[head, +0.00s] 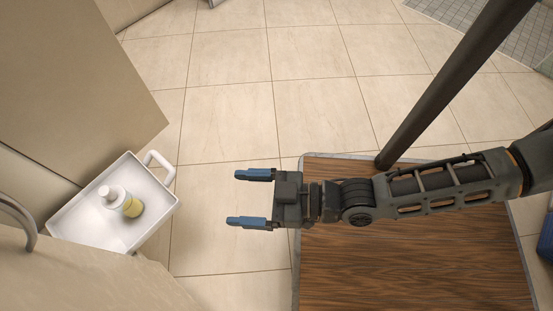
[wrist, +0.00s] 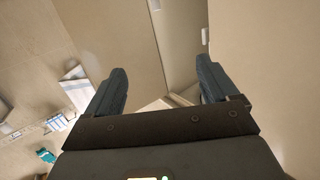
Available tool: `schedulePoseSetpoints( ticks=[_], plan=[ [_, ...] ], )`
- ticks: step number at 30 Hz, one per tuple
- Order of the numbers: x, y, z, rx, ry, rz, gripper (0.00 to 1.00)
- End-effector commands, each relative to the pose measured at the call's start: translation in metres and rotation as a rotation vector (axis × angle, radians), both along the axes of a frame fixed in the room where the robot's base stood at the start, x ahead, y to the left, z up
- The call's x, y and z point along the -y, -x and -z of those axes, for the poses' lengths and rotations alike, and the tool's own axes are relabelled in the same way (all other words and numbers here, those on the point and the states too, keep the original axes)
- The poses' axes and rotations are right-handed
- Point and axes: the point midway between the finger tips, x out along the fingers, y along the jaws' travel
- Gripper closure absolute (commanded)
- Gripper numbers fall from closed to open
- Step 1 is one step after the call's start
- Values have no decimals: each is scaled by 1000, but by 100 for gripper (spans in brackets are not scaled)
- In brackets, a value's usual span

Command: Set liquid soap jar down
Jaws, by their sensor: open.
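The liquid soap jar (head: 132,208) is a pale bottle with a yellow band and a white top. It stands inside a white tray (head: 78,228) with a handle, at the left in the head view. My gripper (head: 250,199) is open and empty, with its two blue fingers pointing left. It is to the right of the tray, with a clear gap between them. In the wrist view my gripper (wrist: 158,88) shows its fingers spread with nothing between them. I cannot make out the jar in the wrist view.
A beige cabinet (head: 75,80) rises behind the tray, and a beige surface with a metal tap (head: 22,218) lies in front of it. Several small items, including a teal one (wrist: 46,155), show at the wrist view's left.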

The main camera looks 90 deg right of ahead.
Motion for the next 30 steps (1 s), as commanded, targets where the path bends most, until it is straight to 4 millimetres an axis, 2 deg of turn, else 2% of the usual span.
schedulePoseSetpoints(
  ticks=[1, 6, 9, 12, 17, 30],
  plan=[
    [2, 17, -20, -22, 5, -6, 13],
    [4, 52, -78, -91, 20, -19, 13],
    [6, 63, -106, -121, 29, -19, 13],
    [7, 69, -123, -141, 36, -17, 13],
    [7, 72, -133, -154, 39, -16, 13],
    [7, 72, -133, -153, 39, -16, 13]
  ],
)
